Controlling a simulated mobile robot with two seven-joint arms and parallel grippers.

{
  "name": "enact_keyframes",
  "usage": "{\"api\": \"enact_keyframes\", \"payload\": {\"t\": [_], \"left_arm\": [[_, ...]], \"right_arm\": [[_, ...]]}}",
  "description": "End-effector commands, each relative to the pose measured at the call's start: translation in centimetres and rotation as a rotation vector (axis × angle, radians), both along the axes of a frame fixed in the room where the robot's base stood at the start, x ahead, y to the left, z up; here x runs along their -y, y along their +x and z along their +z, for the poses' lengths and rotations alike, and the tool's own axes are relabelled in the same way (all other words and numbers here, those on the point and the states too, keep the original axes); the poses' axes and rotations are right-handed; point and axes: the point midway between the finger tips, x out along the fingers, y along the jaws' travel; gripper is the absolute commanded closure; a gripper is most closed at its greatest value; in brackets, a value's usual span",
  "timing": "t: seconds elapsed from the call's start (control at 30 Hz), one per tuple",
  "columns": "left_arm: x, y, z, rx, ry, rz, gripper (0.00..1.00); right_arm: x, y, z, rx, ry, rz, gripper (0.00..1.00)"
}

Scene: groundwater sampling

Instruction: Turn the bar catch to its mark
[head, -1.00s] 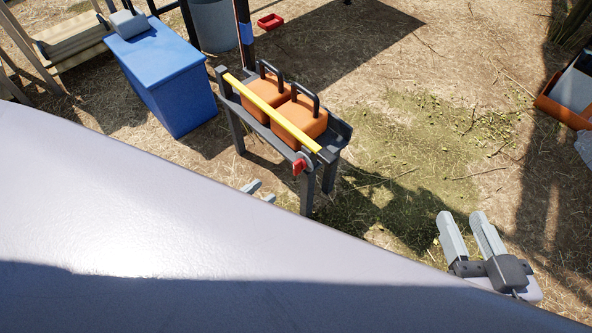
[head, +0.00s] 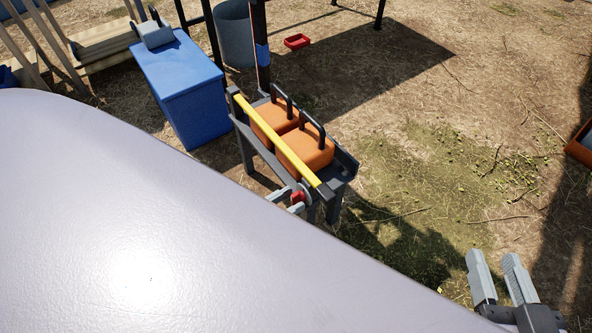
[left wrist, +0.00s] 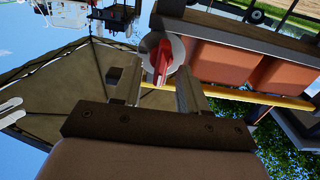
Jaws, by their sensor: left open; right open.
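The bar catch is a red handle (head: 297,196) on a pale round disc at the near end of a yellow bar (head: 275,140). The bar lies across the front of a dark rack holding two orange cases. My left gripper (head: 287,202) is open, its fingertips right at the catch. In the left wrist view the red handle (left wrist: 161,62) stands between and just beyond the two fingers (left wrist: 162,88); I cannot tell whether they touch it. I cannot make out the mark. My right gripper (head: 495,262) is open and empty over the ground at lower right.
The orange cases (head: 305,153) have dark handles. A blue chest (head: 185,95) stands left of the rack (head: 246,153), with a grey bin (head: 234,35) behind. A small red tray (head: 297,41) lies on the ground. Open dry grass lies right of the rack.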

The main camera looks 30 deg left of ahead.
Motion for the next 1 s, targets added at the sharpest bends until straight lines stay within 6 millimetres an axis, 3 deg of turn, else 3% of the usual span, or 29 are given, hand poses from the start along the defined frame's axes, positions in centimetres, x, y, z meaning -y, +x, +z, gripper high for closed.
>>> {"api": "enact_keyframes", "payload": {"t": [0.2,0.3,0.33,0.57,1.0], "left_arm": [[0.0,0.0,0.0,0.000,0.000,0.000,0.61],[0.0,0.0,0.0,0.000,0.000,0.000,0.93],[0.0,0.0,0.0,0.000,0.000,0.000,1.00],[0.1,0.0,0.1,0.017,0.044,0.001,1.00],[0.3,-0.2,-0.4,0.277,0.697,0.003,1.00]], "right_arm": [[0.0,0.0,0.0,-0.001,0.000,0.000,0.57],[0.0,0.0,0.0,-0.001,0.000,0.000,0.57],[0.0,0.0,0.0,-0.001,0.000,0.000,0.57],[0.0,-0.1,0.1,-0.009,-0.002,0.001,0.57],[0.0,0.0,3.0,-0.004,0.000,0.001,0.57]]}}
